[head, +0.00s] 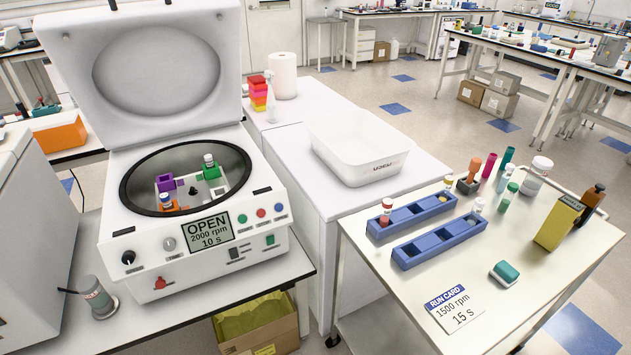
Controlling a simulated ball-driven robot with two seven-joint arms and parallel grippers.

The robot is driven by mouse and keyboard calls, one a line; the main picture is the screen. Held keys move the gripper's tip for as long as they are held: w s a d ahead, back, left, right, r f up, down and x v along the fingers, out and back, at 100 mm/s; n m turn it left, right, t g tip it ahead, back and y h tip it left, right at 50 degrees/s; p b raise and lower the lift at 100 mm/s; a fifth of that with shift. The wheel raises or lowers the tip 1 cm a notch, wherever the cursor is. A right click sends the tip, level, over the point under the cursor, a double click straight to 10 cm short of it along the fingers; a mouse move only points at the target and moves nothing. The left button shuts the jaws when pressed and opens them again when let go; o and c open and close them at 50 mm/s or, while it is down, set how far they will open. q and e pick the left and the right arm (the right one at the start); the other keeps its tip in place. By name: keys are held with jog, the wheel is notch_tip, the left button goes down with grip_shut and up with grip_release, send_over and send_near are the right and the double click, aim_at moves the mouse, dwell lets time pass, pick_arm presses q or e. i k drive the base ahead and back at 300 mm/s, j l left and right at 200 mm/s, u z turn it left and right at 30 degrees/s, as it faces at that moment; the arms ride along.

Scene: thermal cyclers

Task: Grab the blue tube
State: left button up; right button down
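No tube stands out as clearly blue. A small pale tube with a bluish top (478,205) stands at the right end of the blue racks on the cart. Another tube with a white and bluish top (165,201) sits in the orange holder inside the open centrifuge (190,250). A tube with a white top (209,160) is in the green holder there. The teal tube (507,157) and the magenta tube (489,166) stand at the cart's back. Neither of my grippers is in view.
The front blue rack (440,243) and the back blue rack (412,213) lie on the white cart (405,290). A run card (455,308), a teal-topped eraser-like block (505,273) and a yellow box (559,222) are nearby. A white bin (357,150) stands left of the cart.

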aim_at(164, 199)
jog(key=u, duration=1.35)
